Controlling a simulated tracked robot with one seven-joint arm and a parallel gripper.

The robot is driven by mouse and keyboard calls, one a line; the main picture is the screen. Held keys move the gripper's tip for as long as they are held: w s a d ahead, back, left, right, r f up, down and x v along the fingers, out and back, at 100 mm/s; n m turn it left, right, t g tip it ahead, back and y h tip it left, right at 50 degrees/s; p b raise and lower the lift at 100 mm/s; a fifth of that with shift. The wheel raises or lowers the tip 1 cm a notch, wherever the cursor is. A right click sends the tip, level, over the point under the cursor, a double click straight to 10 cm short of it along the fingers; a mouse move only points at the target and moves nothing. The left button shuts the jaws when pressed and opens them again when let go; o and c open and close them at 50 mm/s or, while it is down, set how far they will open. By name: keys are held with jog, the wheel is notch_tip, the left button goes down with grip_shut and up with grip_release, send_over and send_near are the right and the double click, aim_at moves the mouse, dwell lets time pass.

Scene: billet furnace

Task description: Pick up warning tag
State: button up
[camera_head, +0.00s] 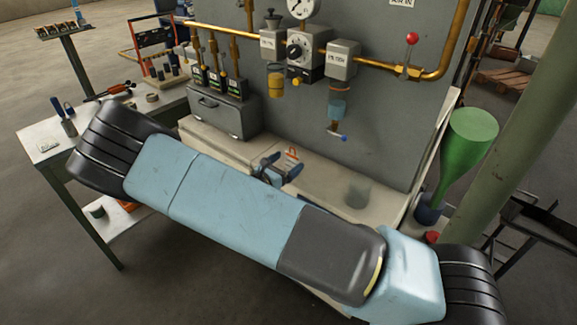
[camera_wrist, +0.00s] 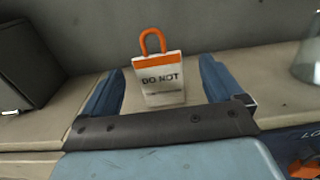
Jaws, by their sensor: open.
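The warning tag (camera_wrist: 162,82) is white with an orange top band and an orange loop, and reads "DO NOT". In the wrist view it is upright or leaning on the pale shelf, between and beyond the two blue fingers of my gripper (camera_wrist: 161,92). The fingers are open, with a gap on each side of the tag. Its lower edge is close to my dark palm bar. In the head view my gripper (camera_head: 282,172) shows small behind my arm, and only the orange upper part of the tag (camera_head: 292,153) shows there.
A grey toolbox (camera_head: 222,112) stands left of the tag on the shelf (camera_head: 330,190). A clear glass vessel (camera_wrist: 307,60) stands to the right. A grey panel (camera_head: 380,110) with gauges and brass pipes rises behind. A green funnel (camera_head: 468,140) stands further right.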

aim_at(292, 157)
jog(key=shift+x, duration=2.7)
jog(key=shift+f, duration=0.1)
jog(key=shift+c, duration=0.2)
jog(key=c, duration=1)
jog(key=shift+r, duration=0.3)
jog(key=s+a+r, duration=0.1)
jog(key=s+r, duration=0.7)
jog(key=s, duration=0.1)
jog(key=s+a+r, duration=0.1)
jog(key=s+r, duration=0.3)
jog(key=shift+s+a+r, duration=0.2)
jog(key=shift+s+a, duration=0.15)
jog(key=shift+s, duration=0.05)
